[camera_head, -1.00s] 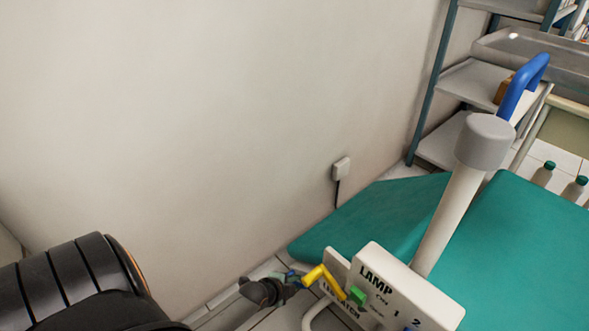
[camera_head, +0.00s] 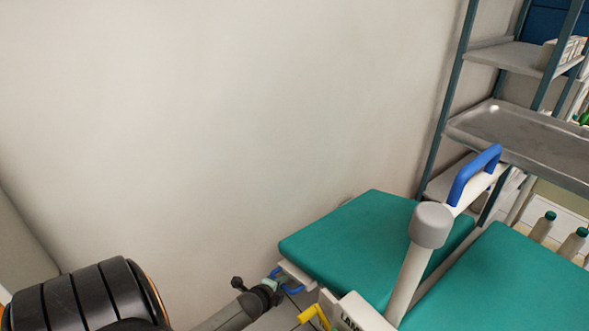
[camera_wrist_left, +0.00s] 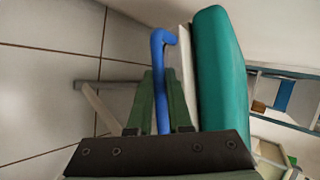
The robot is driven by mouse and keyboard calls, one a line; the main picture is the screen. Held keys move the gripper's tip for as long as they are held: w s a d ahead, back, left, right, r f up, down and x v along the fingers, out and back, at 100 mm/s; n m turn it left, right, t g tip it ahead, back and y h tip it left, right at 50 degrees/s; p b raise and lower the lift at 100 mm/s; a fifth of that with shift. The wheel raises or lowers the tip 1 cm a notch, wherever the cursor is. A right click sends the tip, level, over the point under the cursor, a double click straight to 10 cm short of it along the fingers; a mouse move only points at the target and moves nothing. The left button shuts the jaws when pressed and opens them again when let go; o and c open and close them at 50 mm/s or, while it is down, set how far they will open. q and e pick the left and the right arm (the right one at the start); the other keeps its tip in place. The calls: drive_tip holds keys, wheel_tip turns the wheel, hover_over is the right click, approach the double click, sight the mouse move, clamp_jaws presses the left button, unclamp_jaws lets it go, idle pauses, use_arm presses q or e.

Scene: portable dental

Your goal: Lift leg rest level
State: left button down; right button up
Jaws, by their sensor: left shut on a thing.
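The leg rest (camera_head: 350,245) is a teal pad at the end of the couch, beside the wall. Its top looks about level with the neighbouring teal seat pad (camera_head: 505,285). My left gripper (camera_head: 277,287) is at its near left edge, shut on a blue handle. In the left wrist view, the fingers of my left gripper (camera_wrist_left: 161,85) close around the blue handle (camera_wrist_left: 160,50), beside the upright-looking teal leg rest (camera_wrist_left: 222,80). My right gripper is not in view.
A grey-capped white post (camera_head: 412,265) stands between the pads and the camera. A yellow lever (camera_head: 312,315) is close to my left gripper. Another blue handle (camera_head: 473,175) is beyond the post. A shelf rack (camera_head: 515,55) and metal tray (camera_head: 525,135) are at right.

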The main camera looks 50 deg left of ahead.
use_arm(q)
drive_tip(key=r+p, duration=0.1)
drive_tip(key=r, duration=0.1)
drive_tip(key=a+r+y+p, duration=0.1)
drive_tip(key=r, duration=0.2)
drive_tip(key=a+r+m+y+p, duration=0.1)
drive_tip(key=r, duration=0.1)
drive_tip(key=shift+r+t, duration=0.3)
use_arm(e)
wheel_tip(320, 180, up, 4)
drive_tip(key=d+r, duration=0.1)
use_arm(q)
drive_tip(key=shift+w+a+r+m+y+p, duration=0.1)
drive_tip(key=shift+r+m+y+p, duration=0.2)
drive_tip(key=shift+r, duration=0.55)
drive_tip(key=shift+w+a+r+m+y+p, duration=0.15)
drive_tip(key=shift+r+p, duration=0.25)
drive_tip(key=shift+r, duration=0.4)
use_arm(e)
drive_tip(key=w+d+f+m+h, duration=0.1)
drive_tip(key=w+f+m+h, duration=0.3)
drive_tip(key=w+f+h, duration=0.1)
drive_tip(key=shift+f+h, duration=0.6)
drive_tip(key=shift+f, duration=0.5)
